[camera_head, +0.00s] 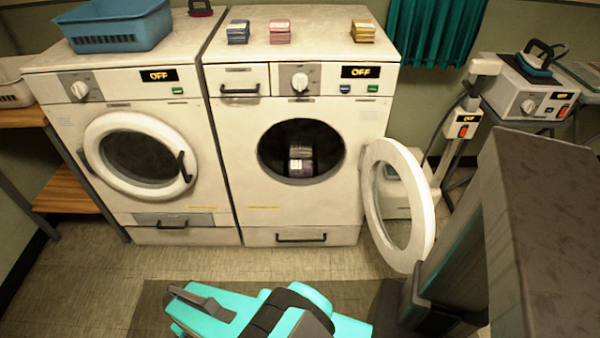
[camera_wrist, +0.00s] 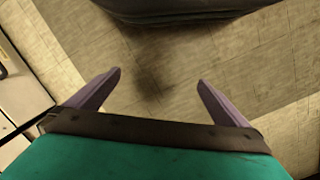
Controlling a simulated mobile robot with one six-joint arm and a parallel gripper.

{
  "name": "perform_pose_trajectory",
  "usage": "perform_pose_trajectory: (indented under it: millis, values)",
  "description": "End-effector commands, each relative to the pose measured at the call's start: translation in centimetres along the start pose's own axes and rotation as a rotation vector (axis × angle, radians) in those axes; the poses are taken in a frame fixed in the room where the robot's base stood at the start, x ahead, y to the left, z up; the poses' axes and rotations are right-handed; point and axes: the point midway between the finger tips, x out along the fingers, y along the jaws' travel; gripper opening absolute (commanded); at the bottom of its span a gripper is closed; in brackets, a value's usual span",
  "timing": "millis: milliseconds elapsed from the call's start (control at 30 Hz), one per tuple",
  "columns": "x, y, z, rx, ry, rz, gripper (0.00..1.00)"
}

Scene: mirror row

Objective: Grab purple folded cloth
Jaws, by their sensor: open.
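A small folded stack (camera_head: 301,165), greyish on top and dark purple lower down, sits inside the open drum of the right washing machine. It is dim in there, and I cannot tell whether it is one cloth or several. My gripper (camera_wrist: 160,78) is open and empty in the wrist view, its two fingers spread above the tiled floor. My teal arm lies low in front of the machines in the head view, well apart from the stack. The stack does not show in the wrist view.
The right machine's round door (camera_head: 429,222) stands open to the right. The left machine's door (camera_head: 90,150) is shut. On top are a blue basket (camera_head: 118,27) and blue (camera_head: 238,32), pink (camera_head: 280,32) and yellow (camera_head: 363,31) folded stacks.

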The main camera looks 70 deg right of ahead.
Motion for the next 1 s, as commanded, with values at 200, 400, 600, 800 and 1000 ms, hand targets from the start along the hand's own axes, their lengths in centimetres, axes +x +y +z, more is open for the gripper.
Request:
perform_pose_trajectory:
  millis: [200,400,600,800,1000]
  values:
    - [1.1,5.4,-5.5,0.132,0.192,0.004,1.00]
    - [0.9,11.2,-9.5,0.247,0.367,0.027,1.00]
    - [0.0,17.8,-12.4,0.358,0.539,0.065,1.00]
    - [-1.3,24.9,-14.1,0.463,0.708,0.120,1.00]
    - [-3.2,32.3,-14.2,0.560,0.873,0.193,1.00]
